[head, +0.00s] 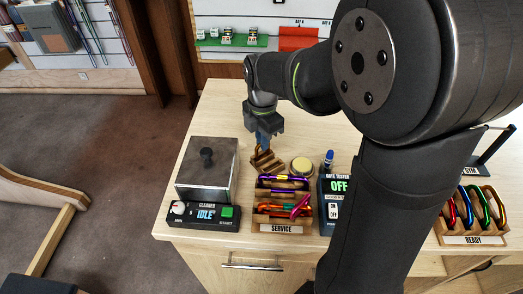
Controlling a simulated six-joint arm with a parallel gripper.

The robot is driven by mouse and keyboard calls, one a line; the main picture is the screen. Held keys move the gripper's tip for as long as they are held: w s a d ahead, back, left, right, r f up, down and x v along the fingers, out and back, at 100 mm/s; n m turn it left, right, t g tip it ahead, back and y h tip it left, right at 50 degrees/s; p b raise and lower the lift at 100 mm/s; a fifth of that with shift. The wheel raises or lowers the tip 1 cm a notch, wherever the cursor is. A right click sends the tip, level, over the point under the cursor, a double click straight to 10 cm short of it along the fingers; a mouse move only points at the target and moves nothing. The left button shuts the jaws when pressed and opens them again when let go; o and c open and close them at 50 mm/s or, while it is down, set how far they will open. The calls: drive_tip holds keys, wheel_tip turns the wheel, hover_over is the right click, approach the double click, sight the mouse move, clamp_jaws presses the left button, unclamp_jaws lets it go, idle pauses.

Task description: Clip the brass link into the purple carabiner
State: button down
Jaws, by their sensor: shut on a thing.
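My gripper (264,143) points down just above a small brown wooden holder (267,160) behind the service tray. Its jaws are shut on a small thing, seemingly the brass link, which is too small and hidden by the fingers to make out. A purple carabiner (284,179) lies across the back of the wooden service tray (281,228), in front of my gripper and apart from it. I cannot tell from here whether its gate is open or shut.
Orange and magenta carabiners (300,207) share the service tray. A cleaner box (207,168) with a black knob stands left, a gate tester (333,200) and a round yellowish tin (302,168) right. A ready rack (473,239) holds several coloured carabiners. The back left tabletop is clear.

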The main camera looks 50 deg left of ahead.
drive_tip(key=shift+r, duration=3.45)
drive_tip(key=shift+s+d+r+m, duration=0.25)
drive_tip(key=shift+s+d+m, duration=0.3)
drive_tip(key=shift+d+m, duration=2.65)
drive_tip(key=shift+s+d+r+m, duration=0.2)
drive_tip(key=shift+s+d+m, duration=0.45)
drive_tip(key=shift+m, duration=4.8)
drive_tip(key=shift+s+d+r+m, duration=0.35)
drive_tip(key=shift+d+m, duration=1.75)
drive_tip(key=shift+m, duration=2.25)
drive_tip(key=shift+f, duration=1.9)
drive_tip(key=shift+w+d, duration=0.5)
drive_tip(key=shift+d, duration=0.15)
